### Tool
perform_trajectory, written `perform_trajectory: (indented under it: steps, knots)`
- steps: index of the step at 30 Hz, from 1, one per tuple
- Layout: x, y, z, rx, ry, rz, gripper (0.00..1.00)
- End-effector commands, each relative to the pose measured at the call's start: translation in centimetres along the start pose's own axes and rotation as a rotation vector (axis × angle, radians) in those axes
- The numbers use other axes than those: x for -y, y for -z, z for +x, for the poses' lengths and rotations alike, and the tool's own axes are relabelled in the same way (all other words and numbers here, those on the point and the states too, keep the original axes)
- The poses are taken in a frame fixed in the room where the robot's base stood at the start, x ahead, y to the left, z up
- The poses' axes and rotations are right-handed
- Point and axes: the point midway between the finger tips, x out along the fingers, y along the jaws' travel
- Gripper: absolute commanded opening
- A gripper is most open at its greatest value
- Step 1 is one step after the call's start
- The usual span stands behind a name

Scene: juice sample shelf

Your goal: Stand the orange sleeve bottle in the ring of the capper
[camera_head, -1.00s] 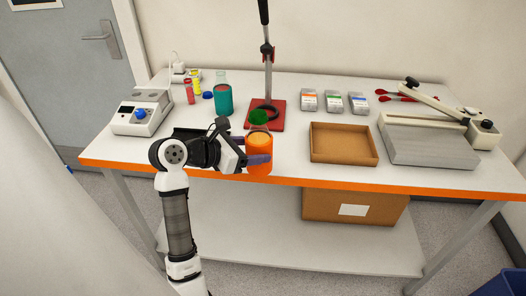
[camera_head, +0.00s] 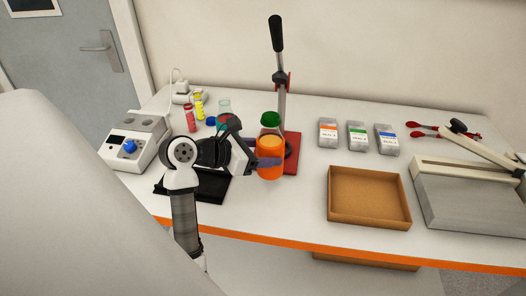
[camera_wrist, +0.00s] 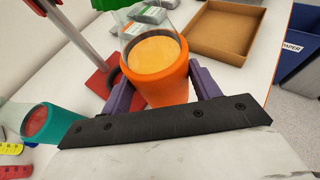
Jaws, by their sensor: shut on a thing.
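The orange sleeve bottle (camera_head: 270,157) has a green cap, clear shoulders and orange contents. My gripper (camera_head: 268,162) is shut on its sleeve, one purple finger on each side, and it also shows in the wrist view (camera_wrist: 155,92). The bottle looks upright. The capper (camera_head: 281,80) is a red base with a post and a black-handled lever, just behind and right of the bottle. Its base also shows in the wrist view (camera_wrist: 97,82). The bottle hides most of the ring in the head view. I cannot tell the bottle's height above the table.
A teal sleeve bottle (camera_wrist: 54,125) stands left of the capper. A black tray (camera_head: 212,186) lies beneath my arm.

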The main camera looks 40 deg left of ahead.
Motion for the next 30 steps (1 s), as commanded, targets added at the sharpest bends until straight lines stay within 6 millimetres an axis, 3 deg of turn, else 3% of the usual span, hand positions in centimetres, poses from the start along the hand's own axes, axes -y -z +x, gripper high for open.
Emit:
perform_trajectory:
  steps: [10, 30]
  knots:
    - [-0.4, -0.2, 0.3, 0.002, -0.001, 0.0, 0.31]
    - [-3.8, -0.6, 3.2, 0.002, -0.001, 0.001, 0.31]
